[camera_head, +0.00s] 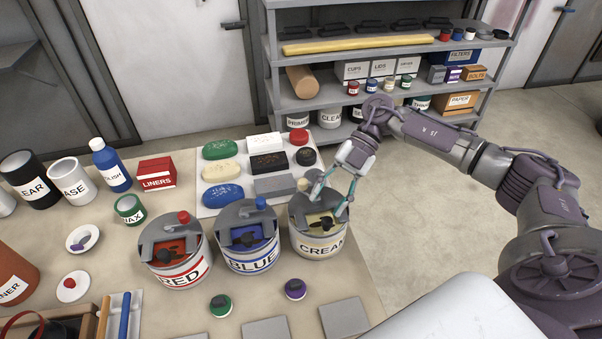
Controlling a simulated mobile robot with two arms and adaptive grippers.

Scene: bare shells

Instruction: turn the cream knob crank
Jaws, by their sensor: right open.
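The cream can (318,246), labelled CREAM, stands on the table near its right edge. Its grey lid (301,208) has an opening with cream contents and a dark hub in it. A small pale shape at the lid's back edge may be the crank knob, but I cannot tell for sure. My right gripper (330,203) reaches down over this lid from the upper right. Its teal fingers are spread apart, with nothing seen held between them. Whether the fingers touch the lid is unclear. My left gripper is not in view.
The blue can (250,262) with a blue knob and the red can (179,277) with a red knob stand to the left. A white board (210,207) with several blocks lies behind. Small green and purple knobs lie in front. A shelf unit (290,103) stands beyond.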

